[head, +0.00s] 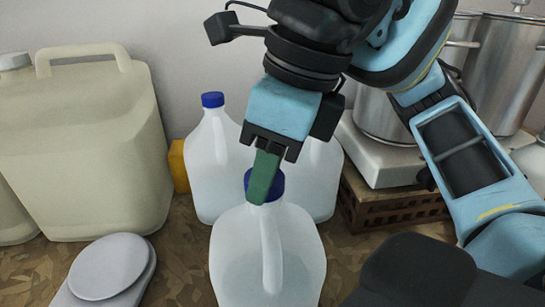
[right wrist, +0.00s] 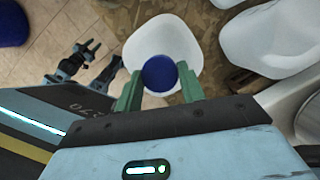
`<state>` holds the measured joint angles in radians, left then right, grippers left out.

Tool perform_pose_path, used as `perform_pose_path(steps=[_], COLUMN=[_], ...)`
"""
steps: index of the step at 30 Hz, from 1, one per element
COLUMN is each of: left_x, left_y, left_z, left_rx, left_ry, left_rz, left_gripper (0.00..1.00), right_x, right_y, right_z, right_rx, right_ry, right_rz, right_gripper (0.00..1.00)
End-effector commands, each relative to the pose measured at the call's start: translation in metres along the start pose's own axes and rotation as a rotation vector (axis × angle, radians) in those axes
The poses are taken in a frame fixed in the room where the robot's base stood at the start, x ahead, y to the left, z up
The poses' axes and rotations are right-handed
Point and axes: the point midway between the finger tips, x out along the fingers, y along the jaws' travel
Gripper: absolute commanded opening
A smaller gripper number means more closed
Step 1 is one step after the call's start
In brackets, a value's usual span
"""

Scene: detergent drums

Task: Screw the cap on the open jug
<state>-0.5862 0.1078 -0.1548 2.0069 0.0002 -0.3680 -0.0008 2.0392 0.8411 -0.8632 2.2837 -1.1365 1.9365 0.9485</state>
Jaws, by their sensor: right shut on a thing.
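The front jug (head: 235,262) is white and translucent with a handle, and stands upright on the worktop. A blue cap (head: 277,187) is at its mouth. I cannot tell whether it is seated on the thread or just above it. My right gripper (head: 263,192) points down over the jug, its green fingers shut on the cap and partly hiding it. In the right wrist view the round cap (right wrist: 159,73) lies between the fingertips, over the white jug (right wrist: 188,42). What looks like my left gripper (right wrist: 78,58) shows small there, away from the jug; its opening is unclear.
Close behind stand a blue-capped jug (head: 208,165) and another jug (head: 325,180). A large cream canister (head: 85,150) is at left, a round grey-topped device (head: 108,266) at front left. Steel pots (head: 385,120) and a brown crate (head: 395,208) are at right.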

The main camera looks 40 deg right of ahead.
Motion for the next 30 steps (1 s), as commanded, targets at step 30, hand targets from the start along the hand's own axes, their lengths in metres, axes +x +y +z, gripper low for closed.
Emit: perform_pose_path(steps=[30], left_x=[-0.009], left_y=[0.0], left_z=[-0.018], left_rx=[0.005], left_ry=[0.028], left_rz=[-0.003], left_gripper=[0.36], right_x=[0.0], right_y=[0.001], right_z=[-0.001], right_rx=[0.175], right_ry=[0.005], right_rz=[-0.05], right_gripper=[0.19])
